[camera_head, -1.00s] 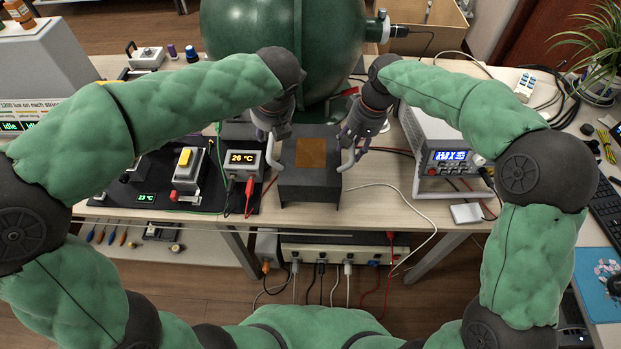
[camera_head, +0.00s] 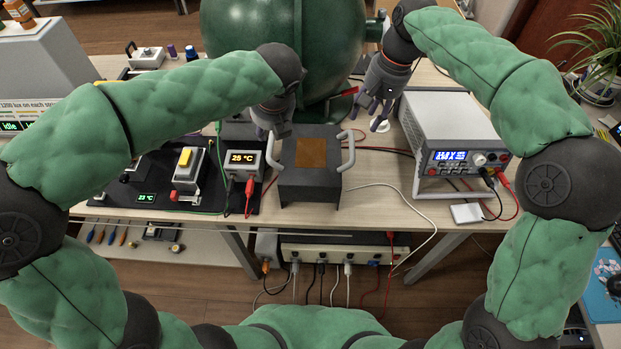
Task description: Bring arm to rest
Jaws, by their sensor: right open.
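My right gripper (camera_head: 381,106) is open and empty. It hangs above the back of the table, between a dark box and a power supply, apart from both. My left gripper (camera_head: 270,133) is at the back left of the dark box (camera_head: 310,185), close to its left handle; its fingers are partly hidden and I cannot tell whether it grips the handle. The box has a brown square (camera_head: 311,153) on top and a pale handle on each side. Its right handle (camera_head: 348,150) is free.
A large green sphere (camera_head: 285,60) stands behind the box. The power supply (camera_head: 450,140) is on the right. Cables cross the table (camera_head: 400,200) to the right of the box.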

